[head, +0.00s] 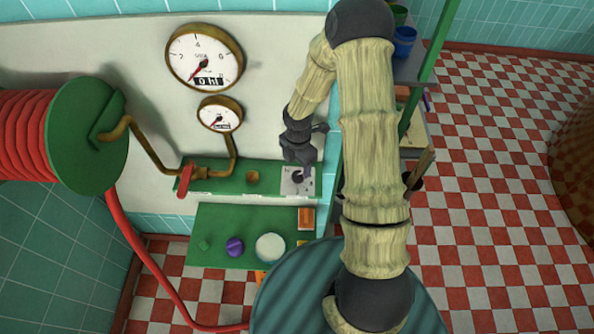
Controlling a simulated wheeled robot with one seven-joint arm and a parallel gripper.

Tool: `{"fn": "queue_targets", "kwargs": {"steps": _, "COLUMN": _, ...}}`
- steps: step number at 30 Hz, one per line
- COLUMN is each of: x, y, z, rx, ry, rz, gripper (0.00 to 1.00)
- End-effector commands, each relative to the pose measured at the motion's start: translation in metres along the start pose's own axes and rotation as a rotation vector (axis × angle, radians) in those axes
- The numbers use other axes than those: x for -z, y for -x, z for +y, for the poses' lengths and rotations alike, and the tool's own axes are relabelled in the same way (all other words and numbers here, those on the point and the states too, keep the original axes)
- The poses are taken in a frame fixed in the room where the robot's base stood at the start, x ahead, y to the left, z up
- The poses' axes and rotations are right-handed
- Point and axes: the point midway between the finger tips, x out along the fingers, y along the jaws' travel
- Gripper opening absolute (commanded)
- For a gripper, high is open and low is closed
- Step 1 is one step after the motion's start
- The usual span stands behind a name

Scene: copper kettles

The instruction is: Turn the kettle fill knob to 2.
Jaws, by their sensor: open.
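A small dark knob (298,176) sits on a light grey plate (289,188) at the right end of the green wall ledge. It looks like the fill knob, but its markings are too small to read. My gripper (299,162) is open, just above the knob, with its fingers pointing down toward the plate. The gripper and the knob overlap in this view, so I cannot tell whether they touch. My arm comes down from the upper right.
A red valve handle (185,179) and a brass fitting (252,176) are left along the ledge. Two gauges (204,57) (219,115) hang above. A lower green shelf (215,225) holds a purple item (235,246) and a pale round one (270,247). A shelf unit (418,75) stands right.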

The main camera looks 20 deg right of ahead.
Motion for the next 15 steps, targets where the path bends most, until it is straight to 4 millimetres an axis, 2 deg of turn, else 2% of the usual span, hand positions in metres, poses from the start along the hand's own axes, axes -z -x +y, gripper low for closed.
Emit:
{"fn": "queue_targets", "kwargs": {"steps": 7, "x": 0.001, "y": -0.036, "z": 0.0, "rx": 0.002, "ry": 0.001, "rz": 0.001, "gripper": 0.59}}
{"fn": "queue_targets", "kwargs": {"steps": 15, "x": 0.0, "y": -0.048, "z": 0.0, "rx": -0.001, "ry": 0.0, "rz": -0.001, "gripper": 0.59}}
